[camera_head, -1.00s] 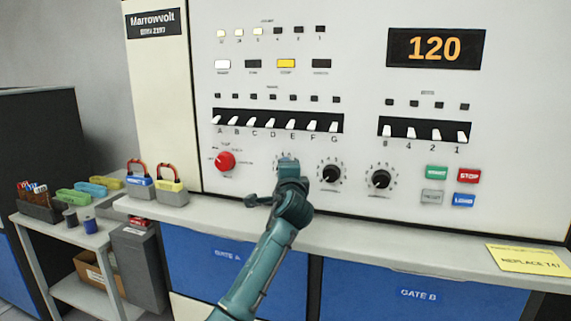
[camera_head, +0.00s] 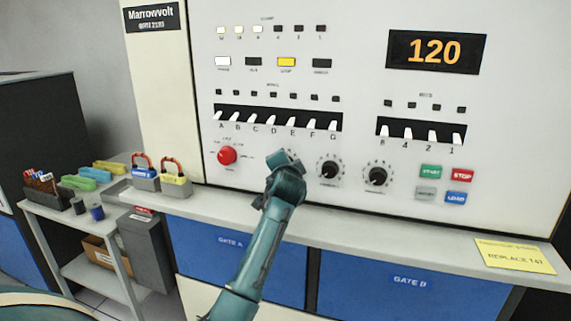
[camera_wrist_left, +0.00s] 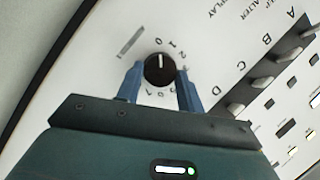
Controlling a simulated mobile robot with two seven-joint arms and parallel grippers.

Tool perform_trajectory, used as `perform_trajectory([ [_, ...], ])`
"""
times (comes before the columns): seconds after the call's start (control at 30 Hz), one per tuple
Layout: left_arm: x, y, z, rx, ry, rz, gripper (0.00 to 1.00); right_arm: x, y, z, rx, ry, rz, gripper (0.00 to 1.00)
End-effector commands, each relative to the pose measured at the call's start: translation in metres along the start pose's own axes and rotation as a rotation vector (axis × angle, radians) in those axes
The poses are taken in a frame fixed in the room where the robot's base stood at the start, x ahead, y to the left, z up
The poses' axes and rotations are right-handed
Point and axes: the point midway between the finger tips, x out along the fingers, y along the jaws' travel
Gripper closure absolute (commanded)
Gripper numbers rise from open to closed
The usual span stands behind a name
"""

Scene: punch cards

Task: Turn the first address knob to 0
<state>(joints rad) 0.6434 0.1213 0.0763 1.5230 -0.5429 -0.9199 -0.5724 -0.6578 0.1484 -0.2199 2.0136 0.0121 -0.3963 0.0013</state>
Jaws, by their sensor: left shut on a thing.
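The first address knob (camera_wrist_left: 160,69) is black with a white pointer line and shows in the wrist view, ringed by small digits. The line points toward the top of that picture, near the 2, 1 and 0 marks; the exact digit is hard to tell. My left gripper (camera_wrist_left: 160,88) is shut on this knob, one blue finger on each side. In the head view my left gripper (camera_head: 286,162) covers the knob against the white panel (camera_head: 365,110). My right gripper is not in view.
To the right are two more black knobs (camera_head: 329,169) (camera_head: 377,177); to the left is a red knob (camera_head: 227,155). Lettered switches (camera_head: 273,123) sit above. The display (camera_head: 434,51) reads 120. A yellow note (camera_head: 514,256) lies on the ledge.

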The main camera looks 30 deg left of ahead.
Motion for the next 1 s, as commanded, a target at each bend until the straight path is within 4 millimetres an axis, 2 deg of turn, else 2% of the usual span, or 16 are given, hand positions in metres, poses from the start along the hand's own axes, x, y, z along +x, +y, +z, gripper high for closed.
perform_trajectory([
  [0.37,0.0002,-0.0003,0.0001,-0.006,0.001,0.001,0.85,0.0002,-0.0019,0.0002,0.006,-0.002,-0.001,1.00],
  [0.4,0.0002,-0.0003,0.0001,-0.006,0.001,0.001,0.61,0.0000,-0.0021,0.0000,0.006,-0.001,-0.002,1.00],
  [0.63,0.0001,-0.0003,0.0000,-0.005,0.000,0.001,0.42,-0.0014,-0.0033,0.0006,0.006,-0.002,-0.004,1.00],
  [1.0,-0.0058,0.0002,-0.0003,-0.004,0.002,0.000,0.41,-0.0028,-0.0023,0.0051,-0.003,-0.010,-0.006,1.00],
])
